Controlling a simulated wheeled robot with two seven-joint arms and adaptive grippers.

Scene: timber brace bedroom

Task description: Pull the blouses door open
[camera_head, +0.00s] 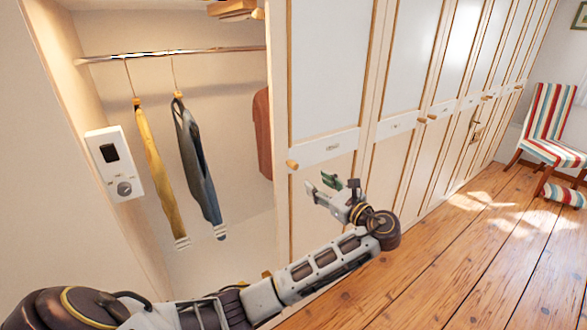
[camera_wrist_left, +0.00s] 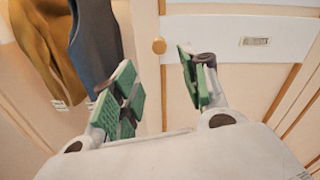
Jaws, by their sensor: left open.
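A row of white-panelled, wood-trimmed wardrobe doors runs along the wall. The nearest door (camera_head: 322,80) appears shut and has a round wooden knob (camera_head: 292,164) at its left edge and a small label plate (camera_head: 333,147). The lettering is too small to read, so I cannot tell which door is the blouses door. My left gripper (camera_head: 338,184) is open and empty in front of this door, right of and slightly below the knob. In the left wrist view the knob (camera_wrist_left: 159,46) shows just beyond the gap between the green-padded fingers (camera_wrist_left: 157,66), apart from them.
Left of the door is an open compartment with a rail (camera_head: 170,53), a yellow garment (camera_head: 160,175) and a dark garment (camera_head: 197,165). A white control box (camera_head: 114,165) is on its side wall.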

